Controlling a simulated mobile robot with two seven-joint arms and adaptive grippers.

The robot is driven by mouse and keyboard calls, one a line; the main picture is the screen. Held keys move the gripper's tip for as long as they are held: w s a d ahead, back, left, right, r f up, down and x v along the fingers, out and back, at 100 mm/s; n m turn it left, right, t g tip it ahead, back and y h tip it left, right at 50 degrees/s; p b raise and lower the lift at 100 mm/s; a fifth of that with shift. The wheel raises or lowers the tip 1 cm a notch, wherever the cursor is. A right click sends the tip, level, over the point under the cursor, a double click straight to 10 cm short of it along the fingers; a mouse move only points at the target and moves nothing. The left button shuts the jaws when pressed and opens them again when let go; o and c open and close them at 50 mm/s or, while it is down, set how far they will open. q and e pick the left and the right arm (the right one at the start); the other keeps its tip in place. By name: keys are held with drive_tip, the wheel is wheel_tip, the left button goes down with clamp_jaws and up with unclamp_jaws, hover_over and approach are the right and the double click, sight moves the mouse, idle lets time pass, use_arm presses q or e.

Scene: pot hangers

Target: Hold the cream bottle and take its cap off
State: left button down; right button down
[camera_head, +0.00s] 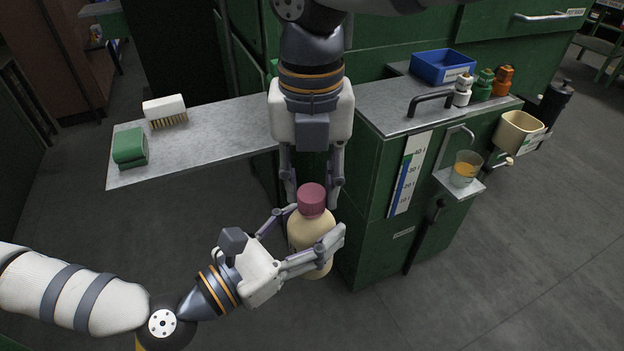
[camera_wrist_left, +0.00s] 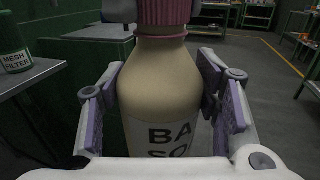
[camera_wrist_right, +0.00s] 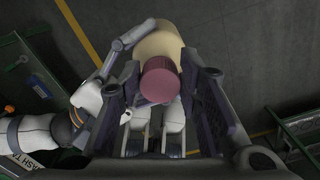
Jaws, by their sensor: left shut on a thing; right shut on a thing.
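The cream bottle (camera_head: 309,232) stands upright in the air at the middle of the head view, with a label on its body in the left wrist view (camera_wrist_left: 160,90). Its ribbed dark pink cap (camera_head: 312,199) sits on the neck, and it also shows from above in the right wrist view (camera_wrist_right: 160,78). My left gripper (camera_head: 314,225) is shut on the bottle's body from the side. My right gripper (camera_head: 312,193) comes down from above and is shut on the cap, one finger on each side. The exact finger contact on the cap is hard to see.
A grey shelf (camera_head: 205,140) at left holds a brush (camera_head: 165,110) and a green block (camera_head: 130,147). A green cabinet (camera_head: 375,235) stands close at right, with a blue bin (camera_head: 443,66) and small bottles on top. A cup (camera_head: 465,168) sits on its side ledge.

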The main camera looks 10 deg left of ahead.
drive_tip(key=shift+r, duration=0.15)
drive_tip(key=shift+r, duration=1)
